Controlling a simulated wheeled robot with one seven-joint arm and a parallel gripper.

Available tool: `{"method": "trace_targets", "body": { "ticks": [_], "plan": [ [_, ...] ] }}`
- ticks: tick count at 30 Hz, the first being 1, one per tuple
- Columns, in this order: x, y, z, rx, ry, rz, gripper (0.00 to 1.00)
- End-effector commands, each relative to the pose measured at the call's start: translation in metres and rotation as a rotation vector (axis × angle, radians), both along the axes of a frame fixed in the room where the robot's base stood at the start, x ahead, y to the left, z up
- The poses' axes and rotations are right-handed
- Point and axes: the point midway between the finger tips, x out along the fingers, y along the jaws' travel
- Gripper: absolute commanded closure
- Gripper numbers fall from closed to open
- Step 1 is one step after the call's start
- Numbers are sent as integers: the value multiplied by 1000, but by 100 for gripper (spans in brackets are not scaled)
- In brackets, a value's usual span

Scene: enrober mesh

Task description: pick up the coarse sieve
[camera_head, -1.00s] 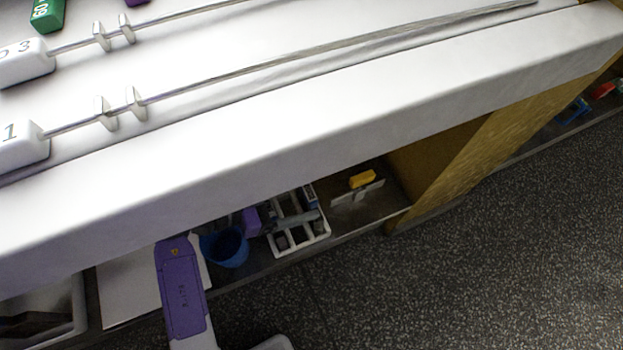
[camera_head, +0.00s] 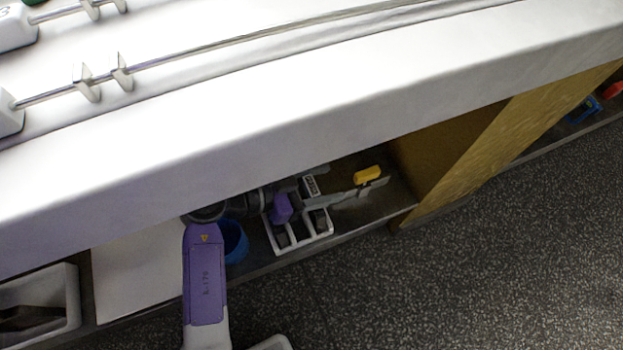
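I cannot identify the coarse sieve for certain. A yellow block-like piece (camera_head: 367,175) shows on the shelf under the counter, above a thin grey plate (camera_head: 376,187); I cannot tell whether they belong to a sieve. My gripper (camera_head: 338,195) reaches right over the white divided crate (camera_head: 289,247), its grey end close to the plate and just left of and below the yellow piece. Whether it touches the plate is unclear. Its fingers blend with the grey plate, so their opening cannot be made out.
The white counter (camera_head: 330,110) overhangs the shelf and my arm. A blue cup (camera_head: 235,243) stands left of the crate, partly behind my arm. A white board (camera_head: 135,275) and a white tray (camera_head: 70,300) lie further left. A brown panel (camera_head: 510,135) closes the shelf's right side.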

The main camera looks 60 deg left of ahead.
Motion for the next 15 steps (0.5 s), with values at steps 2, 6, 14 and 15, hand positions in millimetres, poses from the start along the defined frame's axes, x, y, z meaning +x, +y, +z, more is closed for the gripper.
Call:
{"method": "trace_targets", "body": {
  "ticks": [2, 6, 14, 15],
  "plan": [
    [0, 0, 0, 0, 0, 0, 81],
    [0, 0, 0, 0, 0, 0, 100],
    [0, 0, 0, 0, 0, 0, 100],
    [0, 0, 1, 0, 0, 0, 100]
  ]
}}
